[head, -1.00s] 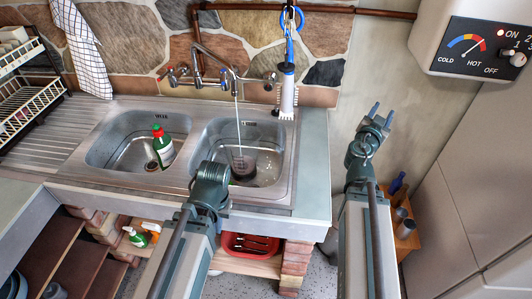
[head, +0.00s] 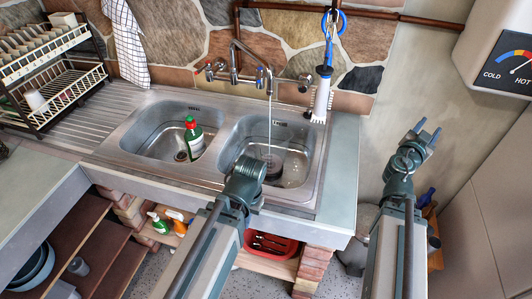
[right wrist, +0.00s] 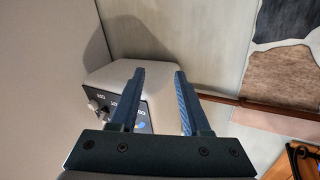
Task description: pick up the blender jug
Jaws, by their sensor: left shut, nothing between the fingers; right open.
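I cannot make out a blender jug in either view. My left gripper (head: 245,172) is shut and empty, above the front of the right sink basin. My right gripper (head: 428,129) is open and empty, in the air to the right of the sink counter. In the right wrist view its two fingers (right wrist: 160,75) stand apart with nothing between them, in front of the water heater (right wrist: 115,95).
Water runs from the tap (head: 265,70) into the right basin (head: 300,150). A dish rack (head: 60,90) with crockery is at left. A red tub (head: 270,245) and spray bottles (head: 160,223) sit below. A brush (head: 322,90) hangs behind.

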